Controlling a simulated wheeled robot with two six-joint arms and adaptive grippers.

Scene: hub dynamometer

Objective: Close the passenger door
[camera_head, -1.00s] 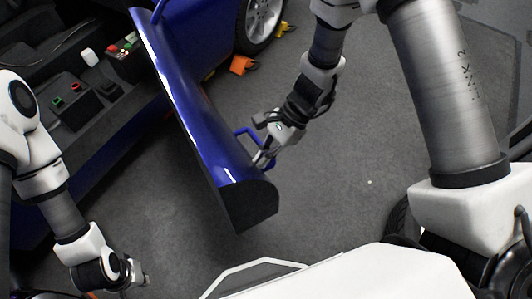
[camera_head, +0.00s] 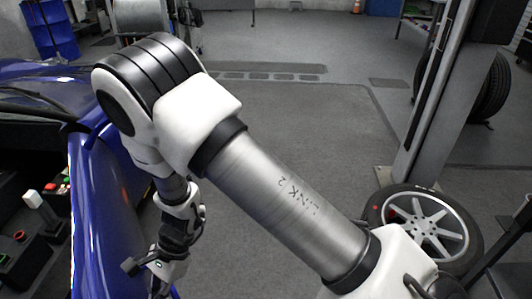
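The blue passenger door (camera_head: 112,225) stands at the left of the head view, running from the car body down to the bottom edge. It is seen nearly along its edge and stands open, with the dark car interior to its left. The door's lower end is cut off by the frame. My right gripper (camera_head: 158,278) is at the bottom left, close to the door's outer side. Its fingertips are small and partly cut off, so I cannot tell whether they touch the door or grip its handle. My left gripper is out of view.
Car controls (camera_head: 38,215) show inside the car at left. A loose wheel (camera_head: 425,228) lies at the right beside a grey post (camera_head: 432,100). Dark tires (camera_head: 490,88) stand behind it. The grey floor in the middle is mostly clear. My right arm hides part of it.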

